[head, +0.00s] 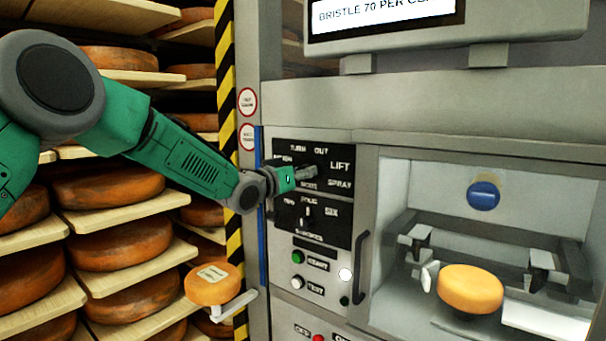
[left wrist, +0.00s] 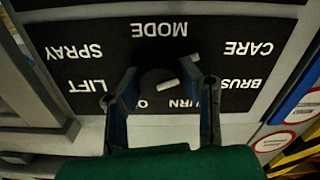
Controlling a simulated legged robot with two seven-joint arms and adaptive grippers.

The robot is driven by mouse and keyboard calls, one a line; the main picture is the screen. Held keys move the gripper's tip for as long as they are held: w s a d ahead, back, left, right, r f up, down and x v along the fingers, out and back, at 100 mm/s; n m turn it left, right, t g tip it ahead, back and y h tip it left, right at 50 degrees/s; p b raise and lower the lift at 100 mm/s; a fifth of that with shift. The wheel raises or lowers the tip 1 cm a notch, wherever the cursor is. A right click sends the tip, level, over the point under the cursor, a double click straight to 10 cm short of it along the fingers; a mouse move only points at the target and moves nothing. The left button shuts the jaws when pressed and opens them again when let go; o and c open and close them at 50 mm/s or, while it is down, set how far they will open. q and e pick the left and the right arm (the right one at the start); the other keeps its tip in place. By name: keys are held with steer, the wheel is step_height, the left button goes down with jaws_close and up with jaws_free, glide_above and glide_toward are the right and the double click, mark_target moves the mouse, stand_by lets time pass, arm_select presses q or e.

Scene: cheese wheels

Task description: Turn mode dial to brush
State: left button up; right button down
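The mode dial (left wrist: 156,87) is a dark round knob on a black label panel (head: 345,157), with a short white mark on it. In the left wrist view the labels are upside down: MODE, CARE, BRUSH, TURN OUT, LIFT and SPRAY. The BRUSH label (left wrist: 246,84) is at the right, partly behind a finger. My left gripper (head: 312,174) is at the panel. In the left wrist view its fingers (left wrist: 160,78) stand apart on either side of the dial; I cannot tell whether they touch it. The head view mostly hides the dial behind the gripper. My right gripper is out of view.
A lower dial (head: 308,211) and green and white buttons (head: 298,257) sit below the panel. A dark door handle (head: 361,267) is to the right, beside a chamber holding a cheese wheel (head: 470,289). Shelves of cheese (head: 120,243) stand at left.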

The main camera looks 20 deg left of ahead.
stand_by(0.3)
arm_select(q)
steer(key=m+b, duration=0.2)
steer(key=m, duration=0.2)
steer(key=shift+f+m+b, duration=0.15)
steer(key=shift+m+b, duration=0.2)
steer(key=shift+m, duration=0.05)
steer(key=shift+m+b, duration=0.95)
steer(key=shift+m, duration=0.95)
steer(key=o, duration=1.1)
